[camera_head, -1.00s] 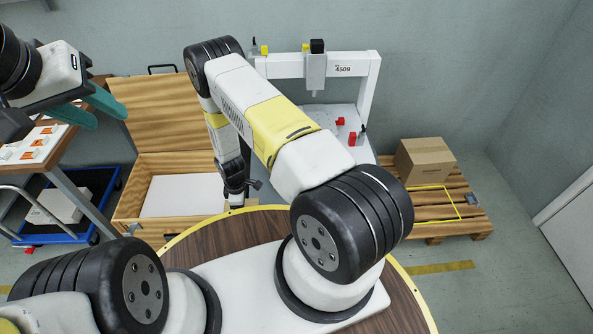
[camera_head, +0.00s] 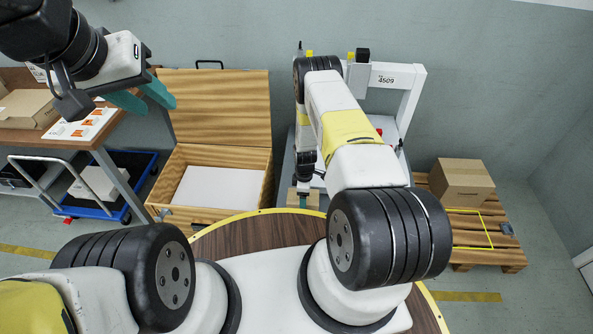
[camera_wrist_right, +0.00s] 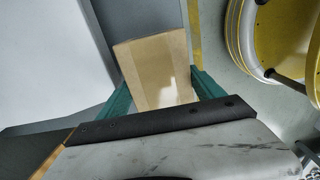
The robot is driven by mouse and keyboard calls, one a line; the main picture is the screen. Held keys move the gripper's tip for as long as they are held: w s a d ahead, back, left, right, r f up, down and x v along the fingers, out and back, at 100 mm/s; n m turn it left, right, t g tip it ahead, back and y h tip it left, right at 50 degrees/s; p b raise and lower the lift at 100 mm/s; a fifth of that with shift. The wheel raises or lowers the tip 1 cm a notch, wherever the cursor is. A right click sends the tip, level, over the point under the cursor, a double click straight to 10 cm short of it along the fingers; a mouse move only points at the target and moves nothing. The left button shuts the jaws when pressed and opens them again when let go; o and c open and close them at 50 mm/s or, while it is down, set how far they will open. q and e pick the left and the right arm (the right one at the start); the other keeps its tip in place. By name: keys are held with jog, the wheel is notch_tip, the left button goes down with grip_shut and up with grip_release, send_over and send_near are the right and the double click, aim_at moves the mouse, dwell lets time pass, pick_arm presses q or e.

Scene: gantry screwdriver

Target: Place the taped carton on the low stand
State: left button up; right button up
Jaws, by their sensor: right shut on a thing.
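A tan carton (camera_wrist_right: 153,62) with a pale patch on its face is held between the teal fingers of my right gripper (camera_wrist_right: 160,92) in the right wrist view. In the head view a little of this carton (camera_head: 293,199) shows under my right gripper (camera_head: 304,198), most of it hidden by the arm. A low slatted wooden stand (camera_head: 468,257) with a yellow outlined rectangle is at the right. Another brown carton (camera_head: 463,184) sits on its back part, and the outlined area is empty. My left gripper (camera_head: 142,98) is open and empty at the upper left.
An open wooden crate (camera_head: 220,157) with a white panel inside stands left of my right gripper. A white gantry (camera_head: 399,78) marked 4509 stands behind my right arm. A workbench (camera_head: 95,138) and blue cart (camera_head: 130,210) are at the left. A round dark table edge (camera_head: 240,238) is in front.

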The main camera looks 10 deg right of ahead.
jog(key=shift+w+f, duration=0.1)
jog(key=shift+f, duration=0.35)
jog(key=o, duration=1.6)
jog(key=shift+f, duration=0.15)
jog(key=shift+o, duration=0.2)
